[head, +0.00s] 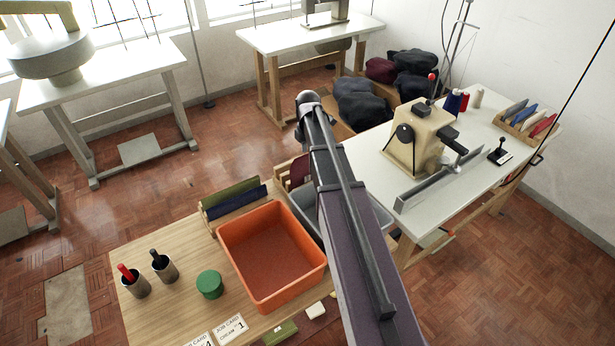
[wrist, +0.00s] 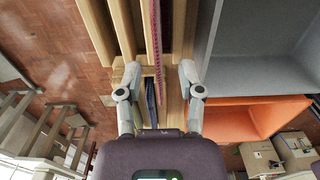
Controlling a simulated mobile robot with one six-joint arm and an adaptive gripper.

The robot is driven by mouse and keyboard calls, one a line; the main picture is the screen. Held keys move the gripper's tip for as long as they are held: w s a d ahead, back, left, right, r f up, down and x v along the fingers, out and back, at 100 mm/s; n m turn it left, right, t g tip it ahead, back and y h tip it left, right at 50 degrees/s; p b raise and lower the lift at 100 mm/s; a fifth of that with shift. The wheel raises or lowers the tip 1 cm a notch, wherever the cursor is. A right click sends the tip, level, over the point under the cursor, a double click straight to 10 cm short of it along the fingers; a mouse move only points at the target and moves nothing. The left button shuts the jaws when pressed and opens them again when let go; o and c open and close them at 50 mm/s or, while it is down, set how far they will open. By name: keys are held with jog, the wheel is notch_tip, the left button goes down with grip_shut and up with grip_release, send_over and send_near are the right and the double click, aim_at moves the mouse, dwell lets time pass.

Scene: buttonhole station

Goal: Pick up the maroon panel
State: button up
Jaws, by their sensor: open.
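The maroon panel (wrist: 156,38) stands on edge in a slot of the wooden rack (wrist: 122,30) in the wrist view, seen as a thin pink-maroon strip. My gripper (wrist: 160,68) is open, one fingertip on each side of the strip's line, with gaps to both sides. I cannot tell how far above the panel the fingertips are. In the head view part of the maroon panel (head: 299,171) shows in the rack left of my arm. My arm hides the rest of it, and my gripper is not visible there.
The orange bin (head: 238,266) and the grey bin (head: 384,215) stand close by. An olive panel (head: 231,191) and a navy panel (head: 238,204) stand in the rack to the left. The sewing machine table (head: 365,155) is to the right of my arm.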

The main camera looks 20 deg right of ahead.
aim_at(307, 162)
jog(key=shift+w+a+f+b, duration=0.1)
jog(key=shift+f+b, duration=1.15)
jog(key=shift+f, duration=0.05)
jog(key=shift+a+f+b, duration=0.1)
jog(key=shift+f+b, duration=1.1)
jog(key=shift+f, duration=0.05)
grip_shut()
